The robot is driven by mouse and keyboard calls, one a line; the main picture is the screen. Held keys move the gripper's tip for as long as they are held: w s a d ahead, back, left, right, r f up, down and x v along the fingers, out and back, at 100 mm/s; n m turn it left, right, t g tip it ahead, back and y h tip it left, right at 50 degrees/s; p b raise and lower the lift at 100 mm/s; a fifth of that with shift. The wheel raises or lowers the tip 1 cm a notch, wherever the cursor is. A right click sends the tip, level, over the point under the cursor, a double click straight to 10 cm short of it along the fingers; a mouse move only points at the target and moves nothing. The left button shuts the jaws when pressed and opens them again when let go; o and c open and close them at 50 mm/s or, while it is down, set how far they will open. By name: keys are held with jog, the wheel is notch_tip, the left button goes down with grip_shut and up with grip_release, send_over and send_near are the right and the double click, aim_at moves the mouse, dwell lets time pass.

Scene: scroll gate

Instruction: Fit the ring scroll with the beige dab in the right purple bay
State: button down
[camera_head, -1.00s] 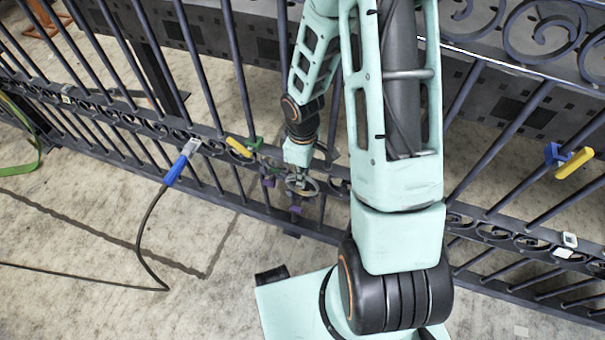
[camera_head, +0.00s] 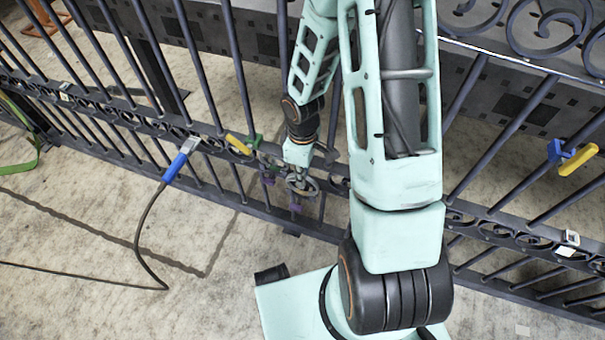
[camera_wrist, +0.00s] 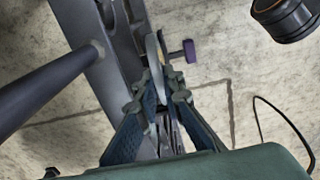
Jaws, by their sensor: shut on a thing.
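My gripper (camera_head: 300,168) is shut on a grey ring scroll (camera_head: 310,189) at the gate's scroll band. The wrist view shows the ring scroll (camera_wrist: 152,48) nearly edge-on, standing up from between my fingertips (camera_wrist: 157,95). I cannot make out a beige dab on it. Two purple pieces, a left one (camera_head: 267,180) and a right one (camera_head: 296,208), show at the lower side of the band. The ring is just above the right one in the head view. One purple piece (camera_wrist: 190,50) is right of the ring in the wrist view. Whether the ring is seated in the bay cannot be told.
Dark gate bars (camera_head: 245,80) rise around my arm. A yellow-handled green clamp (camera_head: 240,145), a blue-handled tool (camera_head: 180,162) with a black cable, and a blue and yellow clamp (camera_head: 575,158) are on the gate. The floor in front is mostly clear.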

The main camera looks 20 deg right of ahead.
jog(key=shift+f+b, duration=0.3)
jog(key=shift+f, duration=0.1)
jog(key=c, duration=2)
grip_release()
notch_tip(320, 180, up, 12)
jog(key=shift+r, duration=0.1)
